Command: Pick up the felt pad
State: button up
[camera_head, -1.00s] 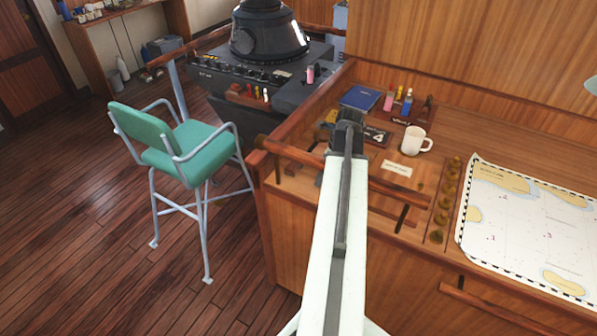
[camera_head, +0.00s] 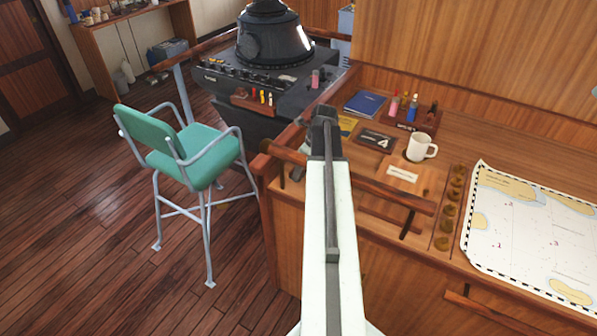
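I cannot pick out a felt pad with certainty. A flat yellow item (camera_head: 347,125), partly hidden by my arm, and a dark flat piece marked 4 (camera_head: 375,141) lie on the wooden chart desk (camera_head: 480,145). My gripper (camera_head: 324,115) is at the far end of my white arm, over the left end of the desk. It shows from behind as a dark block, and its fingers are hidden. A small grey shape (camera_head: 305,145) shows just left of my arm, and I cannot tell what it is.
A white mug (camera_head: 420,147), a blue book (camera_head: 366,103), a small rack of bottles (camera_head: 412,118) and a chart (camera_head: 530,230) are on the desk. A wooden rail (camera_head: 390,190) runs along its front edge. A green chair (camera_head: 190,150) stands left.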

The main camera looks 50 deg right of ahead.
jog(key=shift+w+a, duration=0.2)
jog(key=shift+w, duration=0.9)
jog(key=shift+s+f+b, duration=0.1)
jog(key=shift+f+b, duration=0.65)
jog(key=shift+r, duration=0.2)
jog(key=c, duration=1.5)
jog(key=shift+o, duration=0.2)
notch_tip(320, 180, up, 18)
jog(key=p, duration=1.8)
